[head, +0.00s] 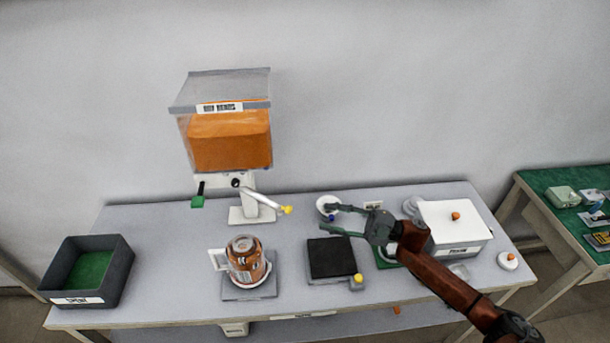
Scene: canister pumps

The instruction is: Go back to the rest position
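My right gripper (327,218) is at the end of the rust-red arm that comes in from the lower right. Its two dark grey-green fingers point left and are spread apart, with no object visible held between them. My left arm and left gripper are not in view.
A dispenser with an orange-filled hopper (230,140) stands at the back. A jar (245,262), black pad (331,258) and white lidded box (455,225) stand on the grey table (150,230). A dark bin (118,270) is at left, a green-topped table (545,180) at right.

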